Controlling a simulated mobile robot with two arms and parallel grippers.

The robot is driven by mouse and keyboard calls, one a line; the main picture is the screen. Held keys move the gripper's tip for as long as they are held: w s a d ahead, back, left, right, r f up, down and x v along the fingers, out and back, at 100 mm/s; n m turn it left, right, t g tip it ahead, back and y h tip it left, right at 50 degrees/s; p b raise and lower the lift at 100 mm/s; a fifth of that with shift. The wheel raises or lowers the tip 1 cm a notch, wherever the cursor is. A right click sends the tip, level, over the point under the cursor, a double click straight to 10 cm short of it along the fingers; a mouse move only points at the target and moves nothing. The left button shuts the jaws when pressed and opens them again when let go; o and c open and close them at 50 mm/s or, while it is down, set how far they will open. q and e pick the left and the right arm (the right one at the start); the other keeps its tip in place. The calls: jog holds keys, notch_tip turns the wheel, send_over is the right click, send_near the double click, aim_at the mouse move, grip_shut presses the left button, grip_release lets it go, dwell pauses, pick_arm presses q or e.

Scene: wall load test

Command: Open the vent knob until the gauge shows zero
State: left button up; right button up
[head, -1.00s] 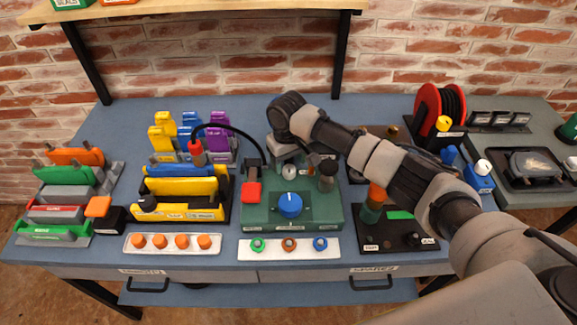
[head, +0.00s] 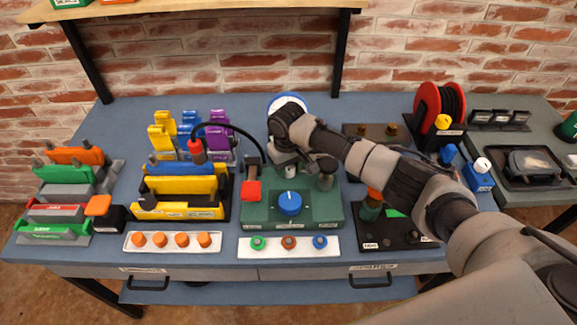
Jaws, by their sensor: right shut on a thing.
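The green test block (head: 325,214) stands in the middle of the bench. A large blue knob (head: 290,204) with a white pointer mark sits on its front part. A round blue-rimmed gauge (head: 289,101) with a pale face shows behind my right wrist; its lower part and needle are hidden. My right gripper (head: 288,168) points down at the back of the block, behind the blue knob and apart from it. It is shut on a small knob there, mostly hidden, which I take as the vent knob. My left gripper is not in view.
A white strip (head: 272,247) with coloured buttons lies in front. Coloured holders stand left; a red reel (head: 428,105) stands back right.

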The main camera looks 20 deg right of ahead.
jog(key=shift+n, duration=0.3)
jog(key=n+p, duration=0.1)
jog(key=n, duration=0.1)
jog(key=shift+r+n+p, duration=0.1)
jog(key=shift+n+p, duration=0.25)
jog(key=shift+n, duration=0.05)
jog(key=n+p, duration=0.1)
jog(key=n, duration=0.8)
jog(key=shift+p, duration=0.4)
jog(key=shift+s+n, duration=0.1)
jog(key=shift+n, duration=2.4)
jog(key=o, duration=0.9)
